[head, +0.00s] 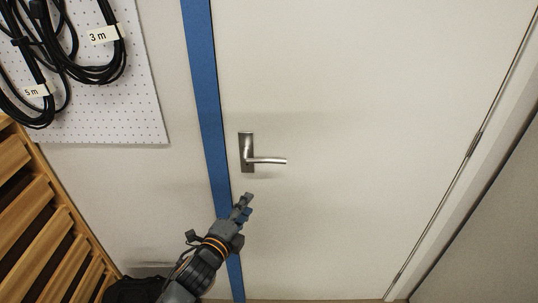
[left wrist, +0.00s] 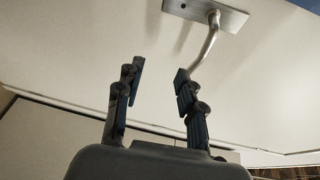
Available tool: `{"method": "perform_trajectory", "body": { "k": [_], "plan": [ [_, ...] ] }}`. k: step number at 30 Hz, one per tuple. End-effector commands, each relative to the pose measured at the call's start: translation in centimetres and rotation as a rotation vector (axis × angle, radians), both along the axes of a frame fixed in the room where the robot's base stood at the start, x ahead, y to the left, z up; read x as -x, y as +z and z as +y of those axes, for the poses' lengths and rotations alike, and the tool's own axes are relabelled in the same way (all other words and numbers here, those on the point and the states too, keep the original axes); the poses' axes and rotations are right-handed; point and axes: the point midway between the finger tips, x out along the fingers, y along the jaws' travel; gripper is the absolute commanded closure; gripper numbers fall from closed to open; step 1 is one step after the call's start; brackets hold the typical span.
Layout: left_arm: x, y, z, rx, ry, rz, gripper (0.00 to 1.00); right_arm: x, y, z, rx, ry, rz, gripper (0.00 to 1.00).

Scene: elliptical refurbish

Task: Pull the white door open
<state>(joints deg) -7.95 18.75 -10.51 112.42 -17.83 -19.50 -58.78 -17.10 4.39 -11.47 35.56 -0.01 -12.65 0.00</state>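The white door (head: 350,120) fills the middle and right of the head view and looks shut in its frame. Its silver lever handle (head: 266,160) sits on a metal plate near the door's left edge, with the lever pointing right. My left gripper (head: 246,202) is just below the handle, apart from it in the head view. In the left wrist view my left gripper (left wrist: 158,75) is open with nothing between its fingers. The handle (left wrist: 211,42) shows there above and behind the right finger; whether they touch I cannot tell. My right gripper is not in view.
A blue door frame strip (head: 207,100) runs along the door's left side. A pegboard with coiled black cables (head: 95,72) hangs at upper left. A wooden slatted piece (head: 40,215) stands at lower left. Hinges (head: 473,143) show on the door's right edge.

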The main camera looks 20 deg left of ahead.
Motion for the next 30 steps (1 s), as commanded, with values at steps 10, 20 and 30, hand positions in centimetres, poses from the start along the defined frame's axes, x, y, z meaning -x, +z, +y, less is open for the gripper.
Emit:
{"method": "perform_trajectory", "body": {
  "k": [10, 20, 30],
  "plan": [
    [-1.2, 6.6, -1.0, -0.102, -0.025, -0.124, 0.62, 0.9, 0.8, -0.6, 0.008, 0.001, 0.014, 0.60],
    [-7.9, 6.7, -1.8, -0.099, -0.025, -0.123, 0.62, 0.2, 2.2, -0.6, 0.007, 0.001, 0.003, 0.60],
    [-12.6, 6.4, -2.4, -0.099, -0.027, -0.121, 0.62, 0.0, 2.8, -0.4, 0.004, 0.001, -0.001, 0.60]
  ]
}}
